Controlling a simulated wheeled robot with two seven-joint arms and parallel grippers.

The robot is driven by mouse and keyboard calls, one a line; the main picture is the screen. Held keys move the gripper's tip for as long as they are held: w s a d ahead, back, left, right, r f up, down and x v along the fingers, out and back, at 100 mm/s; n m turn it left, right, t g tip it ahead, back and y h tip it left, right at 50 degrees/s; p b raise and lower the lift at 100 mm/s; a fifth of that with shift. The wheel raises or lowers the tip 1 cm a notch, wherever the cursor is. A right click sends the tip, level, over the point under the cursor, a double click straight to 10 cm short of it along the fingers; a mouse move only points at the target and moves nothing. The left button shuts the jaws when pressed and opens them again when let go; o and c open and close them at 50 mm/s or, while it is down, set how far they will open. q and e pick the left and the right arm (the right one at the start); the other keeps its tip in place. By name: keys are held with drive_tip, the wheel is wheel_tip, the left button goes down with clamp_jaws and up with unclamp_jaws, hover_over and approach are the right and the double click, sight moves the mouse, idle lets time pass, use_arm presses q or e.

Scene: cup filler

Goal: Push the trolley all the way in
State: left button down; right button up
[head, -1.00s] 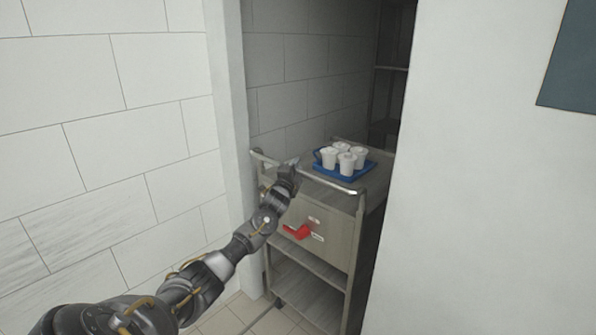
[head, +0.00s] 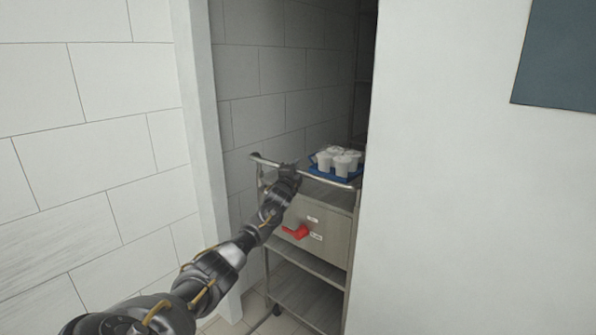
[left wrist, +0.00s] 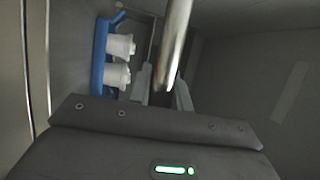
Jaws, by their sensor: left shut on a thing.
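The metal trolley (head: 322,230) stands in a narrow recess behind the doorway, its right side hidden by the white wall. A blue tray (head: 345,184) with several white lidded cups (head: 339,161) sits on its top. My left gripper (head: 287,173) is at the trolley's near push bar (head: 262,160). In the left wrist view the bar (left wrist: 174,45) runs between the fingers (left wrist: 162,88), and the gripper is shut on it. The tray (left wrist: 99,55) and two cups (left wrist: 118,60) show beside it. My right gripper is not in view.
A white door post (head: 205,140) stands close to the left of my arm. The white wall (head: 455,200) borders the opening on the right. A red handle (head: 296,232) sticks out of the trolley's front panel. Dark shelving is at the back.

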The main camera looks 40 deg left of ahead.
use_arm(q)
drive_tip(key=shift+a+r, duration=0.1)
drive_tip(key=shift+r, duration=0.3)
drive_tip(key=c, duration=1.6)
unclamp_jaws()
drive_tip(key=shift+f, duration=0.1)
drive_tip(key=o, duration=0.3)
drive_tip(key=shift+w+f, duration=0.25)
drive_tip(key=shift+w, duration=0.05)
drive_tip(key=shift+s, duration=0.15)
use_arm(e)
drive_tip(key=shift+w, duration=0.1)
use_arm(q)
drive_tip(key=shift+s+d+f, duration=0.25)
drive_tip(key=shift+s+d, duration=0.15)
drive_tip(key=shift+s, duration=0.1)
drive_tip(key=b+v, duration=0.1)
drive_tip(key=v, duration=0.8)
drive_tip(key=shift+s+d, duration=0.15)
drive_tip(key=shift+s, duration=0.05)
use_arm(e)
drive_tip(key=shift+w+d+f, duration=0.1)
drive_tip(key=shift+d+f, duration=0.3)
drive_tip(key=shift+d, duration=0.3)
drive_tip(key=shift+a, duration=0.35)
use_arm(q)
drive_tip(key=shift+r, duration=0.15)
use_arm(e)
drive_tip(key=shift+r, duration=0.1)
